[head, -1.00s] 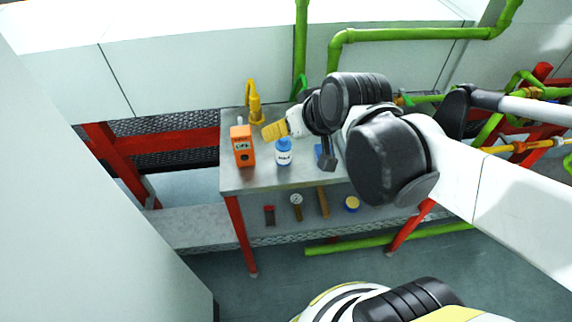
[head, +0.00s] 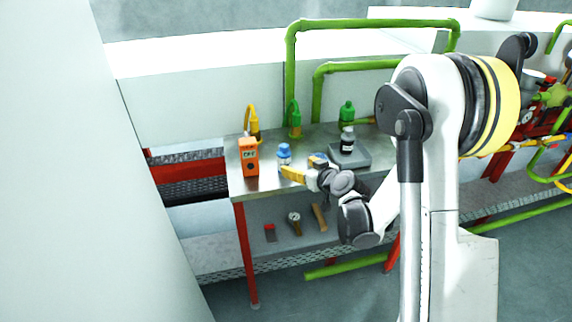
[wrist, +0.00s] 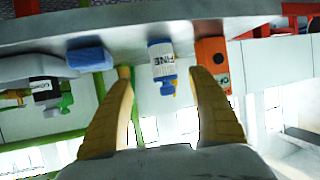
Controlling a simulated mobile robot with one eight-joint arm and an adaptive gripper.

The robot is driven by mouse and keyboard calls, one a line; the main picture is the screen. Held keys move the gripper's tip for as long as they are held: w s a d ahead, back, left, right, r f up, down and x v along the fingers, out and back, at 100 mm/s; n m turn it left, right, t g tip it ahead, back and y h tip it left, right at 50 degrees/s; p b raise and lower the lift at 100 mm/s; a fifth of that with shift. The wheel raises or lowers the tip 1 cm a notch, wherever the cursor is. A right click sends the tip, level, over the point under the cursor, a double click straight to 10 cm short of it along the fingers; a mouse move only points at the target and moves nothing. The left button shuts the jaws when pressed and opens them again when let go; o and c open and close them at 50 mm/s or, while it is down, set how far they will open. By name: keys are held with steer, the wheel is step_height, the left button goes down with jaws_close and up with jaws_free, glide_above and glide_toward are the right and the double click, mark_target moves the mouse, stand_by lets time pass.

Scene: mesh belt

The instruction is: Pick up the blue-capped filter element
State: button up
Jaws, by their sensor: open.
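The blue-capped filter element (head: 284,157) is a white cylinder standing upright on the metal table, beside the orange device. My gripper (head: 287,172), with yellow fingers, is at its near right side, low over the table. In the wrist view the scene is upside down. There the filter element (wrist: 161,52), with "FINE" lettering, lies between the two open fingers (wrist: 160,75), ahead of them. No finger is seen gripping it. My gripper hides a little of its base area in the head view.
The orange device (head: 249,157) stands close to its left. A blue block (head: 318,160) is close to its right, partly behind my gripper. A dark bottle (head: 347,140) stands on a grey block (head: 349,158). Yellow and green fittings stand behind.

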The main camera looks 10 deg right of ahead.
mark_target(288, 159)
steer(key=b+x, duration=0.1)
steer(key=x, duration=0.3)
steer(key=shift+w+a+f, duration=0.1)
steer(key=shift+w+f, duration=0.05)
steer(key=shift+w, duration=0.1)
steer(key=w, duration=0.1)
steer(key=w+a+b, duration=0.1)
steer(key=w+b, duration=0.1)
steer(key=w, duration=0.1)
steer(key=shift+a+f, duration=0.35)
steer(key=shift+f, duration=0.05)
steer(key=shift+w+f, duration=0.1)
steer(key=shift+w, duration=0.4)
steer(key=shift+a, duration=0.1)
steer(key=c, duration=1.3)
